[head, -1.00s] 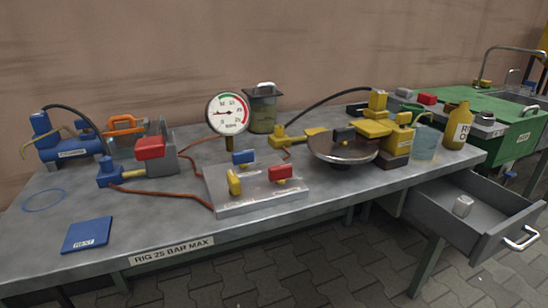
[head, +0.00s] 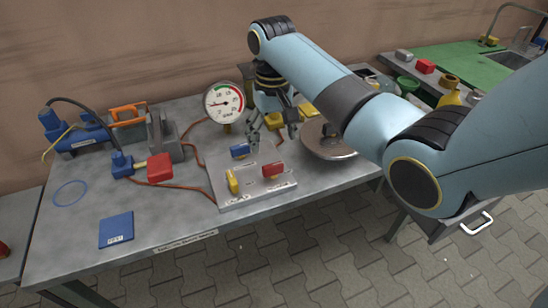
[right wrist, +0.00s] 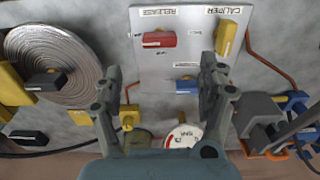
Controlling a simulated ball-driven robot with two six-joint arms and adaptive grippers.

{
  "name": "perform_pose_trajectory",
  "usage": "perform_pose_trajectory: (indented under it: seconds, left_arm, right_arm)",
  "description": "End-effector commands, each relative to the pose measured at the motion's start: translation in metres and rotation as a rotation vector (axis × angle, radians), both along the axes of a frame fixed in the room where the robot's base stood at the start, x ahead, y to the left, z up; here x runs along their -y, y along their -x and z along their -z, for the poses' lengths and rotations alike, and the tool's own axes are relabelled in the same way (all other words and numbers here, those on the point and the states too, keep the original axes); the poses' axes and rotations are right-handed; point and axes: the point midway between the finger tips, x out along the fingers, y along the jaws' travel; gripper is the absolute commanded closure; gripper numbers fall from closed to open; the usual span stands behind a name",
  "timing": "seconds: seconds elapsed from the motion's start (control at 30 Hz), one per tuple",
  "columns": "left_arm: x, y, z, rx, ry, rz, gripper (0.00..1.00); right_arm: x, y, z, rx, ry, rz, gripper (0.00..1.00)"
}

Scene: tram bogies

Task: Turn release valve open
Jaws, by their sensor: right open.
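The valve plate (head: 256,201) lies on the bench with a red handle (head: 273,170), a yellow handle (head: 232,181) and a blue handle (head: 240,150). In the right wrist view a label reading RELEASE (right wrist: 158,12) is beside the red handle (right wrist: 160,39), and CALIPER (right wrist: 228,10) is by the yellow handle (right wrist: 226,38). My right gripper (head: 273,136) is open and empty above the plate's back edge, behind the red handle. In the right wrist view, the blue handle (right wrist: 187,86) shows between its fingers (right wrist: 160,72), nearer the right-hand one. My left gripper is out of view.
A pressure gauge (head: 224,101) stands behind the plate, close to my right gripper. A round disc (head: 328,146) is just right of the plate. Hoses (head: 190,191) run to its left. The bench front is mostly clear around a blue pad (head: 117,230).

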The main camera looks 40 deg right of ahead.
Motion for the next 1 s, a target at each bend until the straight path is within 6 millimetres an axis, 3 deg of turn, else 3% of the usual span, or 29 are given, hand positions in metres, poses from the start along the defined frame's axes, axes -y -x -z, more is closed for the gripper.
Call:
perform_pose_trajectory:
  seconds: [0.2,0.43,0.6,0.87,1.0]
  left_arm:
    - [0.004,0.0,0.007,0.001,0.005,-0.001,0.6]
    - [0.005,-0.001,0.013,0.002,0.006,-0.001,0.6]
    - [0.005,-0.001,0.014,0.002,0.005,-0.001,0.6]
    - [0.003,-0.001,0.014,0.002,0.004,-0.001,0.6]
    - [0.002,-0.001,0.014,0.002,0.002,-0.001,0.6]
  right_arm:
    - [0.0,0.002,0.047,-0.006,0.0,0.0,0.25]
    - [0.0,0.001,0.085,-0.004,0.0,-0.001,0.25]
    - [0.0,0.001,0.096,-0.002,0.0,-0.001,0.25]
    - [0.0,0.001,0.097,-0.001,0.0,-0.001,0.25]
    - [0.0,0.001,0.097,-0.002,0.001,-0.001,0.42]
